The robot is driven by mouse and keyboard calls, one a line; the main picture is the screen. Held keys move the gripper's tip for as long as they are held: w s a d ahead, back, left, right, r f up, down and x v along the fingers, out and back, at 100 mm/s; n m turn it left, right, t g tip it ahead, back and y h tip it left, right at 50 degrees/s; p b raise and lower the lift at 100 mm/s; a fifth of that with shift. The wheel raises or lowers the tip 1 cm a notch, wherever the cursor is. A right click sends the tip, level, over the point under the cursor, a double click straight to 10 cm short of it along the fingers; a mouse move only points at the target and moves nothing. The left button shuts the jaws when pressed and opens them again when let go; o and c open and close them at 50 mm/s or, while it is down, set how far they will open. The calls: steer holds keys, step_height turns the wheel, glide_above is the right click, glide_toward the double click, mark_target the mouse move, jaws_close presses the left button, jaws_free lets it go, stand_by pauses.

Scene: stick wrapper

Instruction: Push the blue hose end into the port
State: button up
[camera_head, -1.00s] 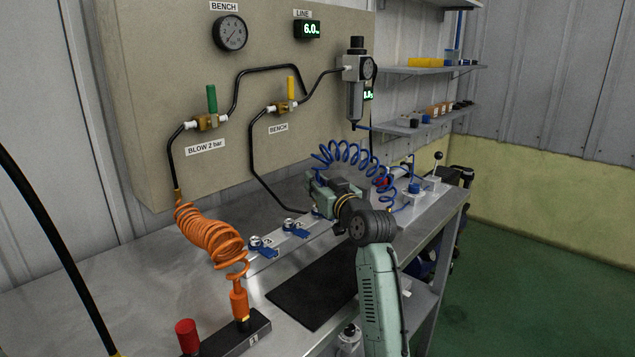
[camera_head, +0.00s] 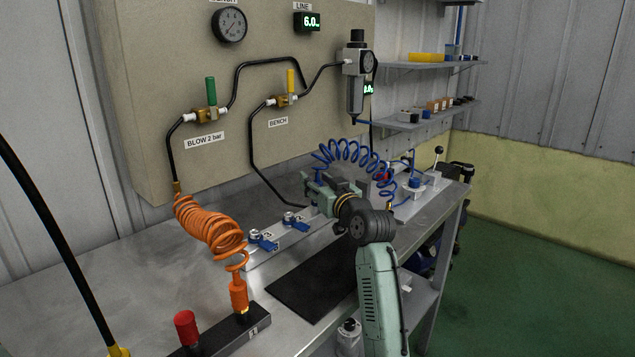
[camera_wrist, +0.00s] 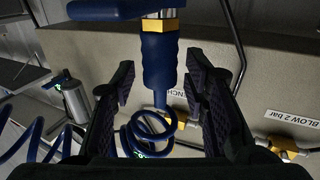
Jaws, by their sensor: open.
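The blue hose end (camera_wrist: 160,60) is a ribbed blue grip with a brass collar (camera_wrist: 163,25) in the wrist view. It stands between the fingers of my gripper (camera_wrist: 160,78), which is open with a gap on each side of it. The collar points toward a metal fitting (camera_wrist: 165,8) at the top edge, seemingly the port; I cannot tell whether they touch or are joined. A blue coil (camera_wrist: 147,132) trails from the hose end. In the head view my gripper (camera_head: 316,188) is low over the bench, and its fingertips and the hose end are hidden or too small.
A blue lever (camera_wrist: 110,10) is close at the upper left of the wrist view. Blue-levered valves (camera_head: 295,222) sit on a bench rail. An orange coil (camera_head: 210,225) hangs at left. The dark mat (camera_head: 310,285) is bare. The panel (camera_head: 150,100) stands behind.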

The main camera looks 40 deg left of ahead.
steer(key=v, duration=1.2)
stand_by(0.8)
